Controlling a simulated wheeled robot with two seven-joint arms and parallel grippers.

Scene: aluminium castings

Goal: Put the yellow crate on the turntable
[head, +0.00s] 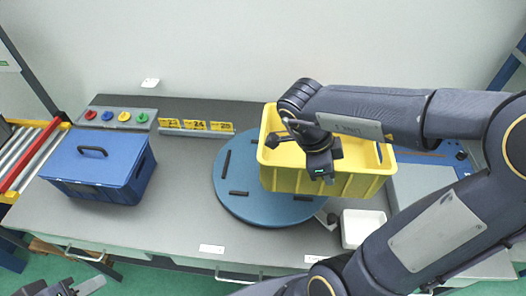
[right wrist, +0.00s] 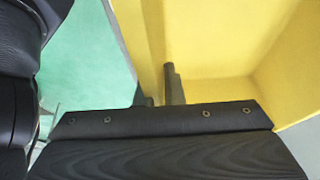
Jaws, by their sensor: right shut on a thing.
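The yellow crate (head: 335,184) is at the right of the table, its left part in front of the blue round turntable (head: 235,195) in the head view. Its right part extends past the disc's edge. I cannot tell whether its base touches the disc. My right gripper (head: 278,139) is shut on the crate's wall; in the right wrist view a dark finger (right wrist: 172,85) stands against the yellow wall (right wrist: 135,35). My left gripper (head: 72,288) is only partly in view at the bottom left corner, away from the crate; its jaw state is unclear.
Several dark bars lie on the turntable. A blue lidded box (head: 95,165) stands at the left, with a strip of coloured knobs (head: 115,117) and yellow number signs (head: 196,127) behind. A white bin (head: 362,228) sits close to the crate's front right. The table's front middle is clear.

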